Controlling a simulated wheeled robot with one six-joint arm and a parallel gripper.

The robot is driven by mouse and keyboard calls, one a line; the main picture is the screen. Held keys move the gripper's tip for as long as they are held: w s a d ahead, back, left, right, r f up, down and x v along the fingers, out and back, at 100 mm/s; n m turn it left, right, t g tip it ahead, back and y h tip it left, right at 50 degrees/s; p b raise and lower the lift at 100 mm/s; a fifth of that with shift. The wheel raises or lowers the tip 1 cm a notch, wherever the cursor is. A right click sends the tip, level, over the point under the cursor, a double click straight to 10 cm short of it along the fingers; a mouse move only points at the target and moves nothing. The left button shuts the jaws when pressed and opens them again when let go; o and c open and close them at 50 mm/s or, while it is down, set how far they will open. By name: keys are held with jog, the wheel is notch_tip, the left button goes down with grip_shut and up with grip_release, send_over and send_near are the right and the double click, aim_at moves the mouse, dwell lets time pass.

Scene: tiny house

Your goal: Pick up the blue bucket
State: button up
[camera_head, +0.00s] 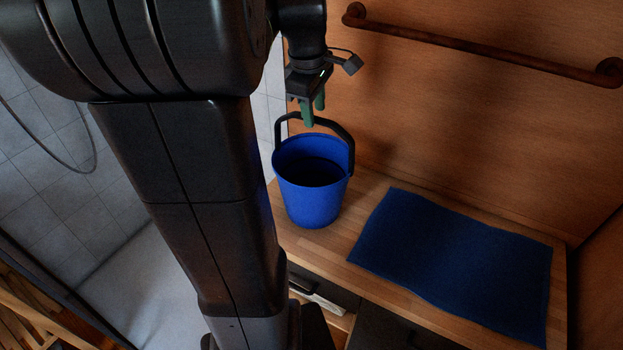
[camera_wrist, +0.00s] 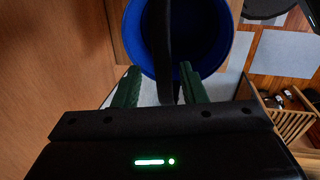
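The blue bucket (camera_head: 311,199) stands upright on the wooden counter with its black handle (camera_head: 343,137) raised. In the wrist view the bucket (camera_wrist: 218,42) is seen from above, with the handle (camera_wrist: 163,45) running down the picture toward the space between my fingers. My gripper (camera_head: 313,113) is above the bucket at the height of the handle's top, pointing down. Its two green fingers are spread apart in the wrist view (camera_wrist: 160,88). The handle's lower end there lies between them, with gaps at both sides. The bucket looks empty, though its inside is dark.
A dark blue mat (camera_head: 455,262) lies on the counter (camera_head: 372,186) right of the bucket. A brown rail (camera_head: 480,47) is on the wooden wall behind. A drawer (camera_head: 322,290) is below the counter. Shower tiles (camera_head: 45,215) are at left. The wall is close behind my gripper.

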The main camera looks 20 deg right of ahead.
jog(key=f, duration=0.5)
jog(key=shift+w+d+p, duration=0.15)
jog(key=shift+w+p, duration=0.15)
jog(key=shift+p, duration=0.05)
grip_shut()
